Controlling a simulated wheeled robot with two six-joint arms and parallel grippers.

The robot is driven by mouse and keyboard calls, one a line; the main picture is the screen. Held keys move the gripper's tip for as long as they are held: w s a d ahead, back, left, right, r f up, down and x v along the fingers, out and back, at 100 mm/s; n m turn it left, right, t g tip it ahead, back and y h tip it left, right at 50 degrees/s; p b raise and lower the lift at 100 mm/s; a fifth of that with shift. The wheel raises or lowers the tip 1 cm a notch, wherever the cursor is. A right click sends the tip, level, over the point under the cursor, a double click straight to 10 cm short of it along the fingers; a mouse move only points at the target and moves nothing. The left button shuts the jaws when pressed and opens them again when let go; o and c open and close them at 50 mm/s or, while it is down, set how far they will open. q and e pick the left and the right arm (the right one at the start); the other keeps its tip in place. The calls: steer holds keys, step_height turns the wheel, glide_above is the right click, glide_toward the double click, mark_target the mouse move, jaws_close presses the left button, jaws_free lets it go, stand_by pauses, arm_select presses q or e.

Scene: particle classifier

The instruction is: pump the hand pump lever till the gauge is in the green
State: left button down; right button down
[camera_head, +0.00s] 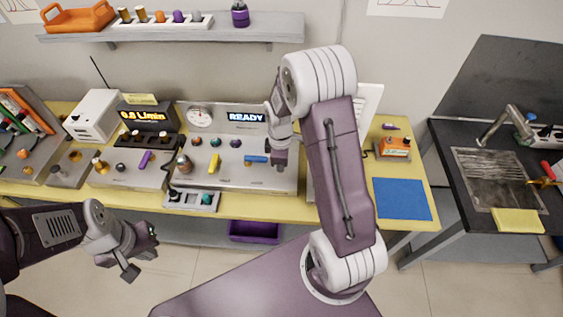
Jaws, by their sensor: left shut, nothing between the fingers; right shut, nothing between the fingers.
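A round white gauge (200,117) stands at the back of the grey panel unit (228,178) on the yellow bench. Its needle and colour zones are too small to read. A blue handle (256,159) and a yellow handle (214,163) are on the unit; I cannot tell which, if either, is the pump lever. My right gripper (281,163) is shut and empty, pointing down just right of the blue handle; I cannot tell if they touch. My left gripper (138,262) is shut and empty, low in front of the bench, far from the unit.
A display reading READY (246,117) stands beside the gauge. A display reading about 0.8 L/min (143,115) stands left of it. A shelf (250,27) runs above. A blue mat (402,199) lies at right. My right arm covers part of the bench.

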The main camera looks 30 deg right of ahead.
arm_select(q)
steer(key=shift+w+f, duration=0.25)
arm_select(e)
steer(key=r, duration=0.3)
steer(key=shift+s+a, duration=0.25)
arm_select(q)
steer(key=shift+w, duration=0.25)
arm_select(e)
steer(key=shift+w, duration=0.25)
arm_select(q)
steer(key=shift+s, duration=0.15)
arm_select(e)
steer(key=shift+s, duration=0.15)
stand_by(0.5)
